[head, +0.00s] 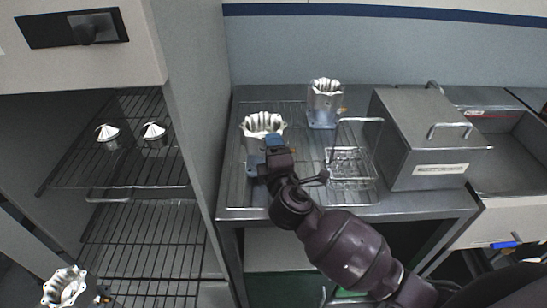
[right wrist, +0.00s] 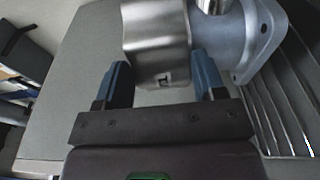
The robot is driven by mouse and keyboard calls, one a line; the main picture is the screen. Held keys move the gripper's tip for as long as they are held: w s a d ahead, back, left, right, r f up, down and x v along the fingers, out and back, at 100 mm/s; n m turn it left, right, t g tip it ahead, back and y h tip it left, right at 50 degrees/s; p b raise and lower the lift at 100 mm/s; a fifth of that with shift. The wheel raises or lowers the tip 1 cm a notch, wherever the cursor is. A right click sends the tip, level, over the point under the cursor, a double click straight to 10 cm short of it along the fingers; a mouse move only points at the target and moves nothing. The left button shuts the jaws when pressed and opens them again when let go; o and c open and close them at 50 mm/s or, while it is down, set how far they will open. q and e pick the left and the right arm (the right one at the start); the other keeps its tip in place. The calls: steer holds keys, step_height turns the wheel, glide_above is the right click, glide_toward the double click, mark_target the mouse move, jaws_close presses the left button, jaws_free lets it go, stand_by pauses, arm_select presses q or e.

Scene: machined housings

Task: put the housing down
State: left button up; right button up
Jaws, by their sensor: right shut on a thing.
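A silver housing (head: 262,124) with a scalloped rim is at the left part of the metal bench, over a wire rack (head: 236,185). My right gripper (head: 262,154) is shut on this housing from the near side. In the right wrist view, the blue fingers (right wrist: 163,80) stand on either side of its metal body (right wrist: 157,42), with a grey-blue flange (right wrist: 262,38) to the right. I cannot tell whether the housing touches the rack. A second housing (head: 325,100) stands upright behind it to the right. My left gripper is not in view.
A wire basket (head: 350,170) and a lidded steel box (head: 420,135) are to the right. A sink (head: 510,155) lies beyond. An open cabinet at left has wire shelves (head: 120,175) with two cone-topped parts (head: 108,134). Another housing (head: 65,286) is at bottom left.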

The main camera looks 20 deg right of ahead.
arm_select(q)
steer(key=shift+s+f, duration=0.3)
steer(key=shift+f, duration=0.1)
arm_select(e)
steer(key=shift+f, duration=0.65)
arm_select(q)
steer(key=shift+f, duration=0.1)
arm_select(e)
steer(key=shift+f, duration=0.15)
steer(key=o, duration=1.2)
steer(key=shift+f, duration=0.1)
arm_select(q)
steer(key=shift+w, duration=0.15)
arm_select(e)
steer(key=o, duration=0.3)
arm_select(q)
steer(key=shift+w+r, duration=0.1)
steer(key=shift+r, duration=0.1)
arm_select(e)
steer(key=shift+o, duration=0.2)
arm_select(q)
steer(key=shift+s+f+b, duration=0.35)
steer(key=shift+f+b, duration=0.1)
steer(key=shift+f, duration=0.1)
arm_select(e)
steer(key=s+a, duration=0.1)
steer(key=s, duration=1.1)
steer(key=shift+a, duration=0.2)
